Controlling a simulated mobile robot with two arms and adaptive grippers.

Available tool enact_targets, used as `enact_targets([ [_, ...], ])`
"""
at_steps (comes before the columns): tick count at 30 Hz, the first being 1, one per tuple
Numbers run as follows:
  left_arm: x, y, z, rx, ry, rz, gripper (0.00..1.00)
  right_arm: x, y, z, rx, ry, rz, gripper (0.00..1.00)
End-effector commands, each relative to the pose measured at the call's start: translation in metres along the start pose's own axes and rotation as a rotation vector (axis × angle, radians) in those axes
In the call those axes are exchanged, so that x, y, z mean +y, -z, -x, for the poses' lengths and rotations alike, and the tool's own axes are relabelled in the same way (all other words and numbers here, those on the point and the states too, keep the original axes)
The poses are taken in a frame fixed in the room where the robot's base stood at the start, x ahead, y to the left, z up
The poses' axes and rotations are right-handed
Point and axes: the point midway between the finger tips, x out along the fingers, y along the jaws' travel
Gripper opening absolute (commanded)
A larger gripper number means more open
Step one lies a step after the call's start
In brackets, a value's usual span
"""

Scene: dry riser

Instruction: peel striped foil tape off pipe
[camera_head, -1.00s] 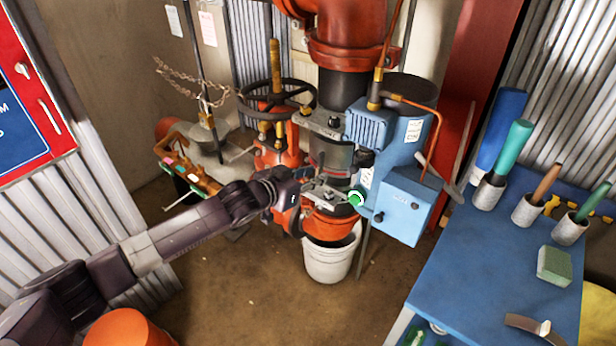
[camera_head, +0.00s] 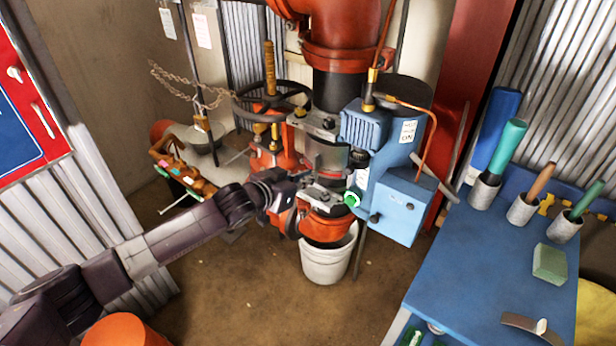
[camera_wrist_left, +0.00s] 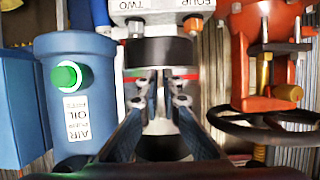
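The upright pipe (camera_head: 328,157) stands between an upper clamp (camera_head: 318,124) and a lower clamp (camera_head: 322,197). In the left wrist view, a thin strip with red (camera_wrist_left: 190,76) on one side and green on the other crosses behind my fingers; I cannot tell for sure that it is the striped foil tape. My left gripper (camera_head: 298,188) is at the pipe, beside the lower clamp. In the left wrist view its two fingers (camera_wrist_left: 166,80) point at the pipe with a narrow gap between the tips. I see nothing clearly held. My right gripper is not in view.
A blue unit with a box (camera_head: 402,205) and green knob (camera_head: 352,198) stands close right of the pipe. A red valve with a dark handwheel (camera_head: 272,100) is close left. A white bucket (camera_head: 326,262) is below. A blue workbench (camera_head: 478,270) stands at right.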

Motion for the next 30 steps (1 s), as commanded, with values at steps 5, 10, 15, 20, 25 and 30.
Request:
enact_targets([
  [5,-0.001,-0.003,0.005,-0.003,0.001,0.001,0.00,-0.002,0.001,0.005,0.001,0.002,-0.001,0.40],
  [10,-0.001,-0.006,0.010,-0.006,0.001,0.001,0.00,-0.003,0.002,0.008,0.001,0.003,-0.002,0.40],
  [15,0.000,-0.007,0.013,-0.005,0.000,0.001,0.00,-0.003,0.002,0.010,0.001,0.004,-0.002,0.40],
  [20,-0.001,-0.010,0.025,-0.005,0.001,0.003,0.00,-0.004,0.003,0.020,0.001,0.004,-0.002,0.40],
  [25,0.000,-0.015,0.038,-0.004,0.000,0.002,0.00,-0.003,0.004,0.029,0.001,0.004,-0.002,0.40],
  [30,0.000,-0.020,0.050,-0.002,-0.001,0.002,0.00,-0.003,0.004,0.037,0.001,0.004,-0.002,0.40],
])
